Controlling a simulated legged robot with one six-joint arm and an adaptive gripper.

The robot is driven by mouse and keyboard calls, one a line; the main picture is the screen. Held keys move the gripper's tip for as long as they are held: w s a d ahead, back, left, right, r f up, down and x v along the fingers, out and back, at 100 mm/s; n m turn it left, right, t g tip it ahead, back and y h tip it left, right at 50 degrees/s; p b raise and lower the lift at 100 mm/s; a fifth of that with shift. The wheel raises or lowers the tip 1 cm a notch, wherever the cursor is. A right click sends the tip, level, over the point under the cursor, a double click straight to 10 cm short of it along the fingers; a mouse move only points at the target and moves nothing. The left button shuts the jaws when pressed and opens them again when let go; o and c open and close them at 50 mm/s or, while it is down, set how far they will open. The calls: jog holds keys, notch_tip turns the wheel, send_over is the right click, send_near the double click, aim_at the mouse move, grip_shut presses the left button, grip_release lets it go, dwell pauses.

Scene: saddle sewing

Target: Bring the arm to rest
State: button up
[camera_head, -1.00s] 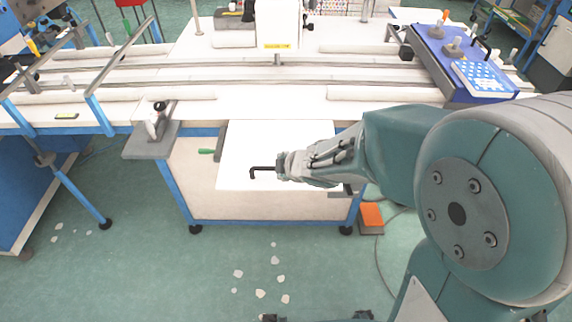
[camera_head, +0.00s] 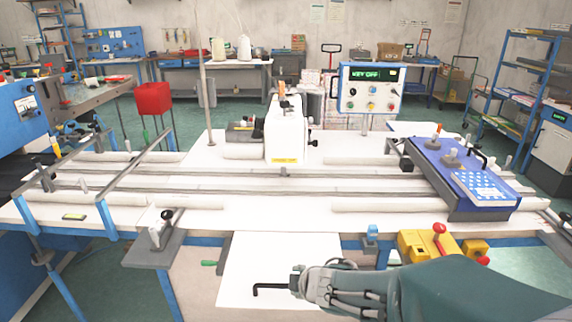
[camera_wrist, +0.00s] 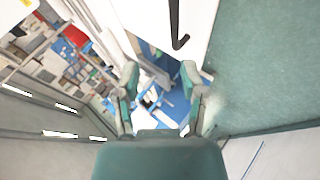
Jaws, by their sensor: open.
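My arm reaches in from the lower right of the head view, and my gripper (camera_head: 298,283) overlaps the right end of a black bar handle (camera_head: 268,288) in the picture. The handle is in front of a white panel (camera_head: 285,255) at the table's front. In the wrist view my gripper (camera_wrist: 160,72) has its two fingers spread with nothing held between them. The black handle (camera_wrist: 177,30) shows there above the fingers, apart from them, on the white surface.
A white sewing table (camera_head: 330,180) with long rails spans the view. A blue unit (camera_head: 450,170) sits on its right, and yellow blocks (camera_head: 418,245) are at the front right edge. A control box (camera_head: 371,90) reads "KEY OFF". Green floor is open at right.

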jog(key=s+d+r+m+t+h, duration=0.1)
jog(key=s+d+r+m+h, duration=0.4)
jog(key=d+r+m, duration=0.6)
jog(key=s+d+m+g+y, duration=0.1)
jog(key=s+m+g, duration=0.2)
jog(key=s+m, duration=0.4)
jog(key=s, duration=0.7)
jog(key=shift+s+d+f+g, duration=0.15)
jog(key=shift+s+d+g, duration=0.1)
jog(key=shift+d+g, duration=0.05)
